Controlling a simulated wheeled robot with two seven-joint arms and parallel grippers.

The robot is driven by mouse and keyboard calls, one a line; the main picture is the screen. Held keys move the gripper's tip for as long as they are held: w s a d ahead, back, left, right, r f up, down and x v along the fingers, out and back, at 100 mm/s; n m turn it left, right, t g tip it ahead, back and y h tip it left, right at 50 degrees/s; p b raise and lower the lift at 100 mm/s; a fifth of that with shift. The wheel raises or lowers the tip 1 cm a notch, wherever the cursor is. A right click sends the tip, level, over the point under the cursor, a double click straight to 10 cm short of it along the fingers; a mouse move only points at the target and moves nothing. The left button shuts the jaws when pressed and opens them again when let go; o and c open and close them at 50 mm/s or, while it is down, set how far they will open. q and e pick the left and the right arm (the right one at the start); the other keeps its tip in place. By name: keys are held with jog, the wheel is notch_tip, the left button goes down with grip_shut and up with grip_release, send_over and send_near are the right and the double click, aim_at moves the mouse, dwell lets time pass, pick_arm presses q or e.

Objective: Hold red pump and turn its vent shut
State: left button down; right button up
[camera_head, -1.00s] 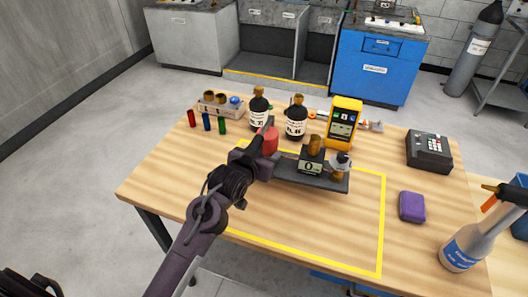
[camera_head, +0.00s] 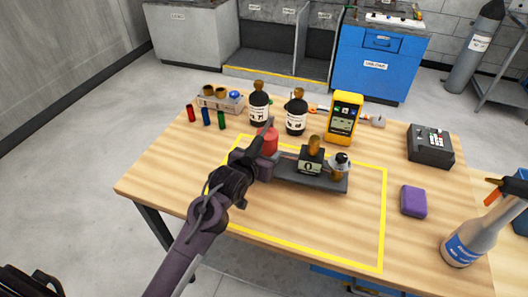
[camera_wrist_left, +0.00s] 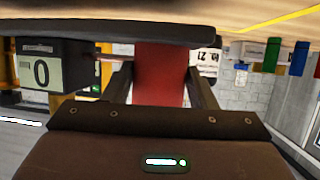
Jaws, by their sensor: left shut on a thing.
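The red pump (camera_head: 269,142) stands at the left end of a dark rig base (camera_head: 300,177) on the table. My left gripper (camera_head: 261,148) is shut around the pump's body. In the left wrist view, which is upside down, the red pump (camera_wrist_left: 160,75) sits between the two fingers of my left gripper (camera_wrist_left: 160,90). To the pump's right on the base are a dark box (camera_head: 311,166) reading "0" with a brass part on top, and a brass fitting (camera_head: 338,174) with a dark and silver top. I cannot tell which part is the vent. My right gripper is out of view.
Two dark bottles (camera_head: 259,108) (camera_head: 296,117) and a yellow meter (camera_head: 342,118) stand behind the rig. A rack (camera_head: 221,105) and several coloured vials are at the back left. A purple block (camera_head: 413,201) and a spray bottle (camera_head: 470,243) are at right. The front table area is clear.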

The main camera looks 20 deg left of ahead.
pick_arm(q)
jog(key=shift+f+b, duration=0.75)
jog(key=shift+f, duration=0.35)
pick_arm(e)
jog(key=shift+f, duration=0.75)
pick_arm(q)
jog(key=shift+f, duration=0.25)
jog(key=shift+s+f, duration=0.15)
jog(key=shift+f, duration=0.3)
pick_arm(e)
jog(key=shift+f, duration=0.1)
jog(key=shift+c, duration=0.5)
